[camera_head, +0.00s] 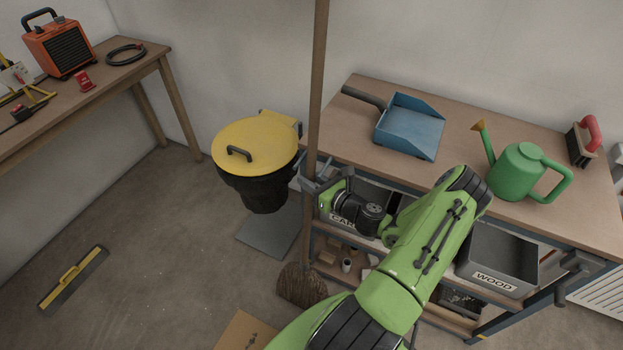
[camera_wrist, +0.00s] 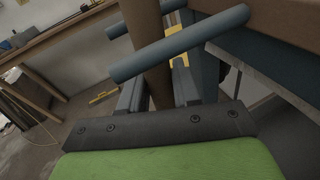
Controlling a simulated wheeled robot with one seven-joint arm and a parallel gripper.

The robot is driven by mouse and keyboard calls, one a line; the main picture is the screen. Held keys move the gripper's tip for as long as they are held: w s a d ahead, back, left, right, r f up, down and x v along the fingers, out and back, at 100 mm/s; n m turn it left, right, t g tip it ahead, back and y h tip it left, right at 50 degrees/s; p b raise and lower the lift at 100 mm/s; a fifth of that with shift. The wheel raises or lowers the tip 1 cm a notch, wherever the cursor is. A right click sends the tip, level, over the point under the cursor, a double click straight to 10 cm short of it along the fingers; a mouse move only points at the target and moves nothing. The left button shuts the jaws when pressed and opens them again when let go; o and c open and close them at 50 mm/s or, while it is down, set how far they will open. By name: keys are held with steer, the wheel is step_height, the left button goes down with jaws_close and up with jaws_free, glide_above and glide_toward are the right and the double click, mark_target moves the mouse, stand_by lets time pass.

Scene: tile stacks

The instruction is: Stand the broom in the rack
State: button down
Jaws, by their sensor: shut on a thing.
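The broom stands about upright, with its brown wooden handle (camera_head: 318,80) rising past the top of the head view and its dark bristle head (camera_head: 302,286) low beside the bench. I cannot tell whether the bristles touch the floor. My gripper (camera_head: 316,186) is shut on the handle (camera_wrist: 157,85) at the bench's left end. The rack appears to be the blue-grey prongs (camera_wrist: 135,65) fixed there. In the wrist view one prong crosses in front of the handle and another shows behind it, so the handle seems to lie between them. My gripper hides part of the rack in the head view.
The workbench (camera_head: 465,140) holds a blue dustpan (camera_head: 411,128), a green watering can (camera_head: 520,172) and a red-handled brush (camera_head: 584,141). Bins hang below, including a wood bin (camera_head: 497,262). A yellow-lidded bin (camera_head: 256,145) stands close left. Floor at left is mostly clear.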

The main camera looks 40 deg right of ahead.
steer(key=shift+f+b, duration=0.4)
steer(key=shift+f, duration=0.15)
steer(key=c, duration=0.7)
jaws_free()
steer(key=shift+c, duration=0.2)
steer(key=s+r+p, duration=0.2)
steer(key=s, duration=1.3)
steer(key=shift+s+d, duration=0.3)
steer(key=shift+d, duration=0.05)
